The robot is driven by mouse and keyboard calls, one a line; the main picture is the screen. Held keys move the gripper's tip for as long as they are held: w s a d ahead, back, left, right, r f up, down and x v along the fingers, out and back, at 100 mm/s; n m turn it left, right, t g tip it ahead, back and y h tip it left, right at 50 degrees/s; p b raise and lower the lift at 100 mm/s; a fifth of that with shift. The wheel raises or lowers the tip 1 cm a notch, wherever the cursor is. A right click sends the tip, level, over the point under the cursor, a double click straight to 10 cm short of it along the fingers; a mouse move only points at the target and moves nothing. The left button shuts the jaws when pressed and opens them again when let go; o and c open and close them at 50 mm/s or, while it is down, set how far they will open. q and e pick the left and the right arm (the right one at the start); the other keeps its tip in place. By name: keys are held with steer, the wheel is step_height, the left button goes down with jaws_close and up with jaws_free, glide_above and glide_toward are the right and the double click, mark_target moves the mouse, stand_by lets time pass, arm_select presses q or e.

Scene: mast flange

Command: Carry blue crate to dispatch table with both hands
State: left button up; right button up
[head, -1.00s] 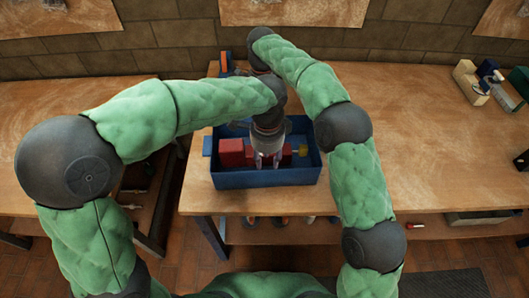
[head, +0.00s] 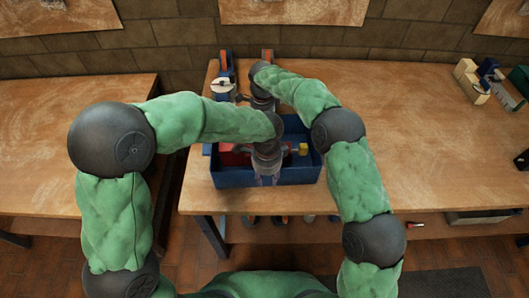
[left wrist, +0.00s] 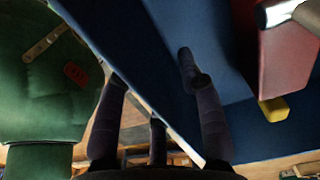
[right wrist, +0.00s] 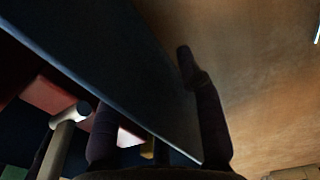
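The blue crate (head: 300,175) stands near the front edge of the middle wooden table (head: 400,130). It holds a red box (head: 232,157) and a small yellow block (head: 303,149). My left gripper (head: 267,180) is at the crate's front wall. In the left wrist view its fingers are apart, one on each side of the crate wall (left wrist: 150,90). Which table is the dispatch table cannot be told.
Another wooden table (head: 70,120) stands at the left, across a gap. Behind the crate are a white round-topped object (head: 222,88) and blue and orange items (head: 226,62). Blocks (head: 475,85) lie at the far right. The table's middle right is clear.

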arm_select(q)
jaws_close()
arm_select(e)
jaws_close()
arm_select(q)
steer(key=shift+r, duration=0.1)
arm_select(e)
steer(key=shift+r, duration=0.15)
